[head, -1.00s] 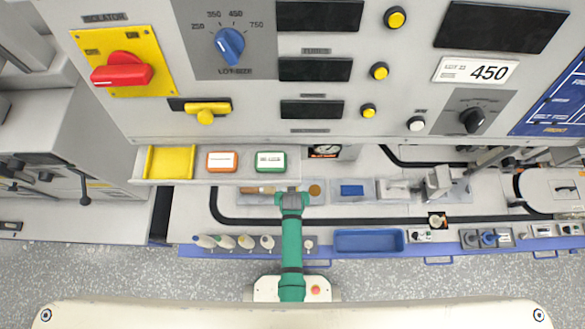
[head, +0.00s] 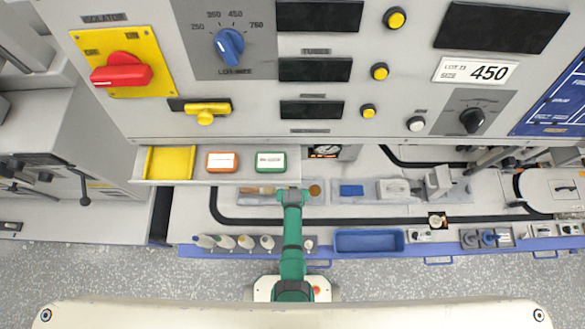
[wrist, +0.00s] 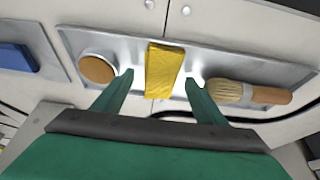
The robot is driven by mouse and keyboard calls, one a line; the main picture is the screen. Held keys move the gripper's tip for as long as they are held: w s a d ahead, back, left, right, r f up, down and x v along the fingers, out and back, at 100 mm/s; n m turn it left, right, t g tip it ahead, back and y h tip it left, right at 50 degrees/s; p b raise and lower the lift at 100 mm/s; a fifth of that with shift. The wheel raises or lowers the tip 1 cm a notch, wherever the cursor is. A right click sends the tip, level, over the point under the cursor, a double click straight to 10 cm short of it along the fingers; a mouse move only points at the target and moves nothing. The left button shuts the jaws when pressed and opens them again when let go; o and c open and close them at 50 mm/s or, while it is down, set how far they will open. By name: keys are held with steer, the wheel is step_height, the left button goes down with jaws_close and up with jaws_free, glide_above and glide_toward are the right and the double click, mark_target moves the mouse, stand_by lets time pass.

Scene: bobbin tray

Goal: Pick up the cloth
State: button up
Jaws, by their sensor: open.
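The cloth (wrist: 163,70) is a folded yellow strip lying on a grey metal tray (wrist: 212,62) in the wrist view. My gripper (wrist: 160,80) is open, with its two green fingers apart on either side of the near part of the cloth. I cannot tell how far above the tray the fingertips are. In the head view my green arm reaches up to the tray below the panel, and my gripper (head: 291,190) hides the cloth there.
On the same tray, a round brown-topped tin (wrist: 98,69) sits left of the cloth and a wooden-handled brush (wrist: 250,93) sits right. A blue block (wrist: 17,58) lies further left. The control panel's ledge (head: 215,180) overhangs just above the tray in the head view.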

steer(key=shift+w+f, duration=0.1)
steer(key=shift+f, duration=0.25)
steer(key=c, duration=1.1)
steer(key=shift+r, duration=0.2)
steer(key=shift+w+r, duration=0.1)
steer(key=shift+r, duration=0.4)
steer(key=s+r, duration=0.4)
steer(key=s+d+r, duration=0.1)
steer(key=s+r, duration=0.2)
steer(key=s, duration=0.2)
steer(key=s+r, duration=0.4)
steer(key=s, duration=0.1)
steer(key=shift+d+r, duration=0.3)
steer(key=shift+r, duration=0.05)
